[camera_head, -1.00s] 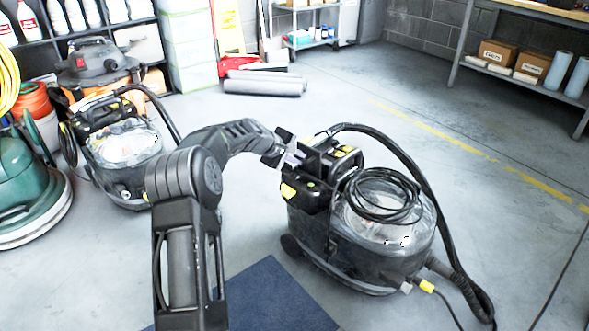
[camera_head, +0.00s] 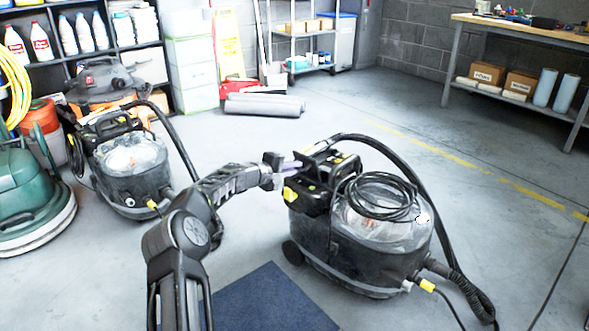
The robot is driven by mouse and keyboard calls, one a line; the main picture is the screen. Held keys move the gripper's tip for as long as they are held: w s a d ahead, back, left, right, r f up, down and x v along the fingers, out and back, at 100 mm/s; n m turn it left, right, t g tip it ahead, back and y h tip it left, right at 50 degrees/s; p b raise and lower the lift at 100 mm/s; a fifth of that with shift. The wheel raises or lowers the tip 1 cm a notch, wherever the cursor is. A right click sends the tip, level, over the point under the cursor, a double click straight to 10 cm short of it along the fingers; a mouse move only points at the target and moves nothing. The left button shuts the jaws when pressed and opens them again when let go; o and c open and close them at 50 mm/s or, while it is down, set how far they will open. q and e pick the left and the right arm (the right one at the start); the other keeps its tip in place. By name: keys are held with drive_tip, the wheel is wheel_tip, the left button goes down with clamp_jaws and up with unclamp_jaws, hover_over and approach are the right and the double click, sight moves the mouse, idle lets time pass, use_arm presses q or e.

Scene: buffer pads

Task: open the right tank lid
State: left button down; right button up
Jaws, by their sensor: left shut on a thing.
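The right machine (camera_head: 350,255) is a black extractor on the floor, right of centre in the head view. Its clear, domed tank lid (camera_head: 402,231) is on top, and a coiled black cable (camera_head: 380,197) lies over it. The lid looks down on the tank. A black handle part (camera_head: 318,149) rises at the machine's left rear. My left gripper (camera_head: 293,165) is at this handle part, left of the clear lid, and is shut on it. The exact contact is small and partly hidden. My right gripper is not in view.
A similar black machine (camera_head: 133,176) stands at the left, beside a green floor scrubber (camera_head: 25,200). A blue mat (camera_head: 270,303) lies in front. A black hose (camera_head: 437,215) arches behind and right of the right machine. Open floor lies behind it and at the right.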

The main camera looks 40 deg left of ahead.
use_arm(q)
drive_tip(key=shift+s+a+f, duration=0.2)
drive_tip(key=shift+f, duration=0.35)
drive_tip(key=shift+s+a+f, duration=0.15)
drive_tip(key=shift+s+f, duration=0.05)
drive_tip(key=shift+f, duration=0.35)
drive_tip(key=c, duration=1.5)
unclamp_jaws()
drive_tip(key=shift+a, duration=0.2)
drive_tip(key=shift+r, duration=0.15)
drive_tip(key=shift+r, duration=0.15)
drive_tip(key=d+p+v, duration=0.1)
drive_tip(key=p+v, duration=0.1)
drive_tip(key=v, duration=0.5)
drive_tip(key=shift+s+a+r, duration=0.25)
drive_tip(key=shift+a+r, duration=0.05)
drive_tip(key=shift+a, duration=0.15)
